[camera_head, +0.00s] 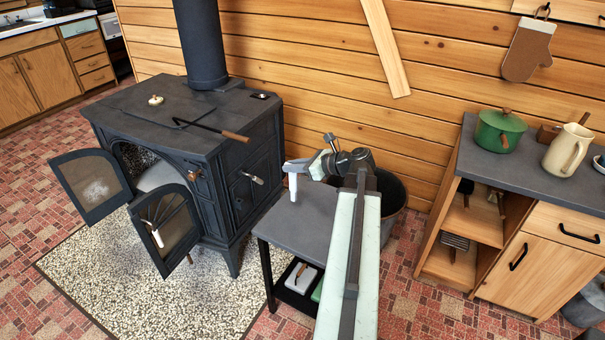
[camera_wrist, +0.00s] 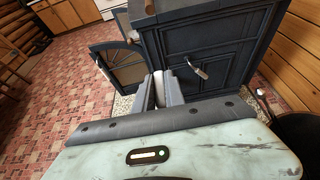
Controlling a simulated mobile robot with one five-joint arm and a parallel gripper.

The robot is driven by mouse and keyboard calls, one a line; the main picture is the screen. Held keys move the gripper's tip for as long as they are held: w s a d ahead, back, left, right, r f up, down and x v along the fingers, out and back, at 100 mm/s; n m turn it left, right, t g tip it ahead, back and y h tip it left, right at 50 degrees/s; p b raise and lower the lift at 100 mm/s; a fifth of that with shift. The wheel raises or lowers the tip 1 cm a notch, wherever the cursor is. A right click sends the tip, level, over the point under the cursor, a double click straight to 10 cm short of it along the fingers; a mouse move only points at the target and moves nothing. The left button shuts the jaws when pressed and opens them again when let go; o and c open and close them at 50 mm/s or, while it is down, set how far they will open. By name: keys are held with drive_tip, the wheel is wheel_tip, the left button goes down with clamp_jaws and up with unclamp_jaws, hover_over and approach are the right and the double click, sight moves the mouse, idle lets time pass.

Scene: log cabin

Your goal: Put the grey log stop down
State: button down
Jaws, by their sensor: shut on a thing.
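My gripper (camera_head: 297,168) is above the left part of a small dark side table (camera_head: 318,231). It is shut on the grey log stop (camera_head: 293,188), a slim pale piece that hangs down from the fingers. I cannot tell whether its lower end touches the tabletop. In the wrist view my gripper (camera_wrist: 161,90) shows its two dark fingers with the light grey log stop (camera_wrist: 159,87) between them; most of it is hidden there.
A black wood stove (camera_head: 245,150) with open glass doors (camera_head: 90,183) stands left of the table. A poker (camera_head: 208,127) lies on its top. A dark bucket (camera_head: 391,196) stands behind the table. The lower shelf holds a white item (camera_head: 301,278). The visible tabletop is clear.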

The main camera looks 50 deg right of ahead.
drive_tip(key=shift+d, duration=0.4)
drive_tip(key=f+b, duration=0.4)
drive_tip(key=shift+s+d, duration=0.2)
drive_tip(key=shift+s, duration=0.05)
drive_tip(key=c, duration=1.4)
unclamp_jaws()
drive_tip(key=shift+r, duration=0.1)
drive_tip(key=p+v, duration=0.5)
drive_tip(key=v, duration=0.7)
drive_tip(key=shift+r, duration=0.2)
